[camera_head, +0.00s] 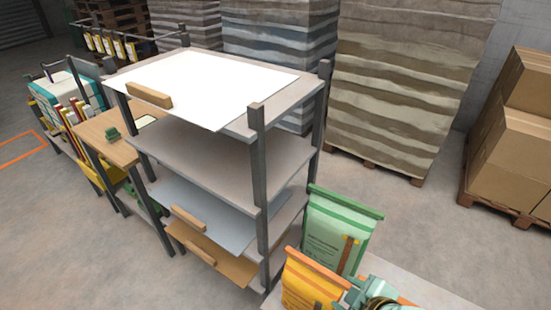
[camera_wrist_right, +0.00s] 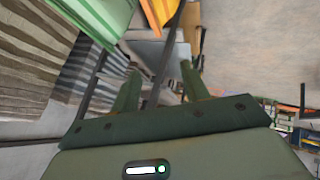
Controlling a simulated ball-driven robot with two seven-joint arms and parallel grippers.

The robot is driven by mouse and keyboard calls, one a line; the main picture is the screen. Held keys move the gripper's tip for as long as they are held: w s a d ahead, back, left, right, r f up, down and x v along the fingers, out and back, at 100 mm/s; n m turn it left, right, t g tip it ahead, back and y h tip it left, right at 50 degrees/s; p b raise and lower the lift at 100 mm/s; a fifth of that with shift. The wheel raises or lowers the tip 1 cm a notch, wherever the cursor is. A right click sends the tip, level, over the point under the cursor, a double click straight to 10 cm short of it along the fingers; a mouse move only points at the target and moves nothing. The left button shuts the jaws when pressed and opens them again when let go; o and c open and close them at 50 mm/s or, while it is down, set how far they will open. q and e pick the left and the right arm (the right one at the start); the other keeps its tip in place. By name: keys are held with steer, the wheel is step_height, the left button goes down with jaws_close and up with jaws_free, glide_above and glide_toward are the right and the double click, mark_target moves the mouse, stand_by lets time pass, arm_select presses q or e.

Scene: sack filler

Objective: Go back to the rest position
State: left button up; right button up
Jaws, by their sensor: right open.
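My right gripper (camera_wrist_right: 160,68) shows in the right wrist view with its two dark green fingers apart and nothing between them. In the head view, part of my pale green right arm shows at the bottom right edge, in front of an orange sack (camera_head: 308,284) and a green sack (camera_head: 338,235). Both sacks stand upright beside the shelf rack. The green and orange sacks also show at the top of the right wrist view, beyond the fingers. My left gripper is in neither view.
A grey shelf rack (camera_head: 257,150) with dark posts stands in the middle; a white sheet (camera_head: 215,85) lies on top. A wooden table (camera_head: 103,133) is at its left. Stacked sacks (camera_head: 400,80) and cardboard boxes (camera_head: 515,140) stand behind on pallets. Floor is clear at right.

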steer(key=s+d+r+m+g+h, duration=0.1)
steer(key=s+d+r+m+h, duration=0.1)
steer(key=s+d+h, duration=0.35)
steer(key=s+d+r+m+h, duration=0.1)
steer(key=s+d+m+h, duration=0.1)
steer(key=d, duration=0.7)
steer(key=s+a+f+g+y+b, duration=0.1)
steer(key=s+a+f+g+b, duration=0.1)
steer(key=f, duration=1.4)
steer(key=s+a+f+g+y+b, duration=0.1)
steer(key=s+a+f+y+b, duration=0.15)
steer(key=f, duration=1.25)
steer(key=s+f+m+g+y+b, duration=0.1)
steer(key=s+f+m+g+b, duration=0.2)
steer(key=s+f, duration=1.5)
steer(key=shift+s+f+m, duration=0.3)
steer(key=shift+s+m, duration=0.1)
steer(key=shift+s, duration=0.2)
steer(key=shift+o, duration=0.2)
